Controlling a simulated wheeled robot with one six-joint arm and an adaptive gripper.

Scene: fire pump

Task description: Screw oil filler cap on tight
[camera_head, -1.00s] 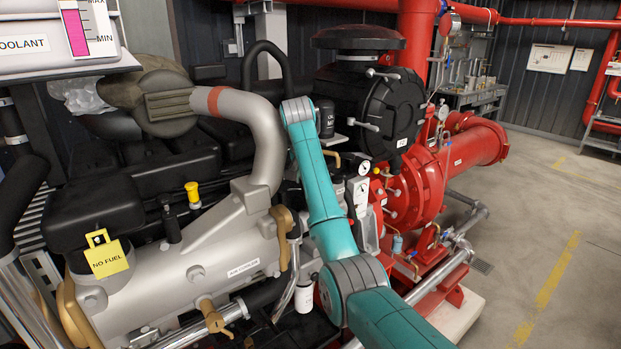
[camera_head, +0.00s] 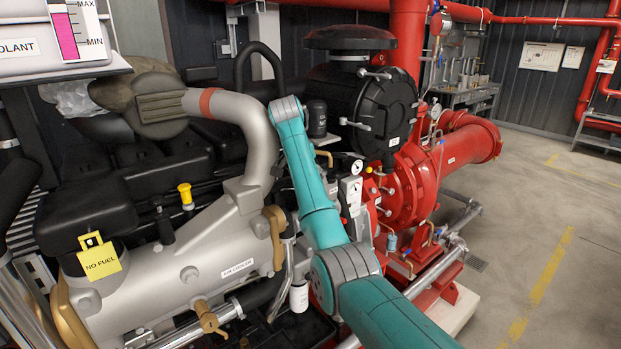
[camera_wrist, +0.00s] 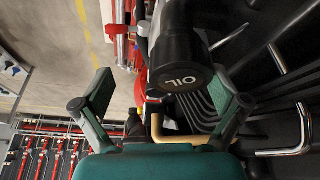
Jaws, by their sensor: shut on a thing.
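In the wrist view a black round cap marked OIL (camera_wrist: 182,82) lies between the fingers of my gripper (camera_wrist: 160,92), nearer the right finger. The green fingers stand wide, one on each side; my gripper is shut on the cap, though the contact itself is hard to see. The cap's threads and the neck under it are hidden. In the head view my teal arm reaches up over the engine. The gripper and cap are hidden behind it there. A black cylinder with white lettering (camera_head: 317,118) stands just right of the arm's top.
Bent metal pipes (camera_wrist: 290,100) and a yellow bar (camera_wrist: 175,138) lie close around the gripper. The silver air cooler (camera_head: 215,260), a black round housing (camera_head: 375,105) and the red pump (camera_head: 415,185) crowd the arm. Open floor (camera_head: 530,240) lies at right.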

